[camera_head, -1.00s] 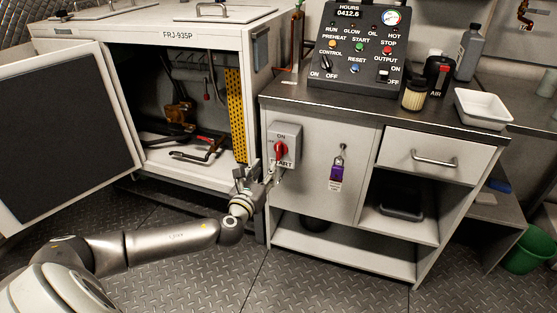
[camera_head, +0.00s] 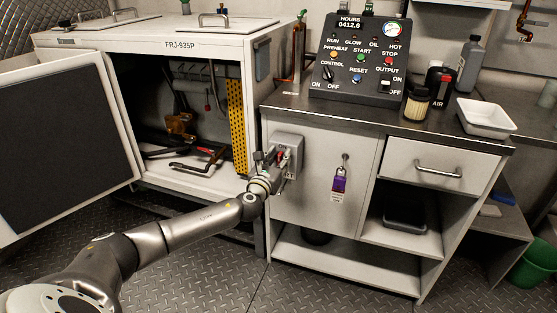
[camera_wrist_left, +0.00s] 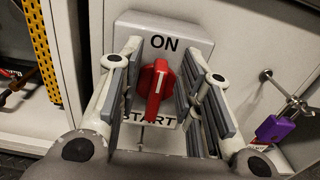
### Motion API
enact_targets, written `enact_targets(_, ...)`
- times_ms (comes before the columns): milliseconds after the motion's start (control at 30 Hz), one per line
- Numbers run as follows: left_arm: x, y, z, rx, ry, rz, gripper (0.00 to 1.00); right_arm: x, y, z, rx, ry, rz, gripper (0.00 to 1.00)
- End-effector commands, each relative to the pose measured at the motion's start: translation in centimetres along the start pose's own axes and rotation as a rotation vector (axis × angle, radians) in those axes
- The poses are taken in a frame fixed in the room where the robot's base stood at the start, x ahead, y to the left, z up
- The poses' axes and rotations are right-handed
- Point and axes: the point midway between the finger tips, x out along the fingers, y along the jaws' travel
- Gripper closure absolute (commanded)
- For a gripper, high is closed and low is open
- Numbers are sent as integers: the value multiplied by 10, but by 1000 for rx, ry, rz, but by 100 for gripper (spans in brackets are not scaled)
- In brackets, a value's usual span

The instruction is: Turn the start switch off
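The start switch is a grey box (camera_head: 288,140) on the left front of the cabinet, partly hidden by my left gripper (camera_head: 274,162). In the left wrist view the box (camera_wrist_left: 165,26) carries "ON" above and "START" below a red knob (camera_wrist_left: 155,88). The knob stands nearly upright, its white line at the upper end, toward "ON". My left gripper is open, with one finger on each side of the knob. Gaps show between fingers and knob, so it is not gripped. My right gripper is not in view.
A purple padlock (camera_head: 339,182) hangs to the right of the switch; it also shows in the wrist view (camera_wrist_left: 275,128). The open chiller frame (camera_head: 150,40) stands left, with a yellow perforated strip (camera_head: 236,120) near the switch. A control panel (camera_head: 358,60) sits on the cabinet top.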

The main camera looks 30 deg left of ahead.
Motion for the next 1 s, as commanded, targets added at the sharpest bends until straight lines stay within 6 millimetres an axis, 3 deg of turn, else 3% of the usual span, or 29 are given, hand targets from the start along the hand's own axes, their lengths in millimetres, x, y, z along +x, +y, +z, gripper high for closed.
enact_targets(200, 0, 0, 0, -1, 0, 0, 67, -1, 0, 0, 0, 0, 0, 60)
enact_targets(467, 0, 0, 0, -1, 0, 0, 99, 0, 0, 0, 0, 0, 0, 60)
enact_targets(1000, 0, 3, -1, -103, 0, 1, 100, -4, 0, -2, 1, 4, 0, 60)
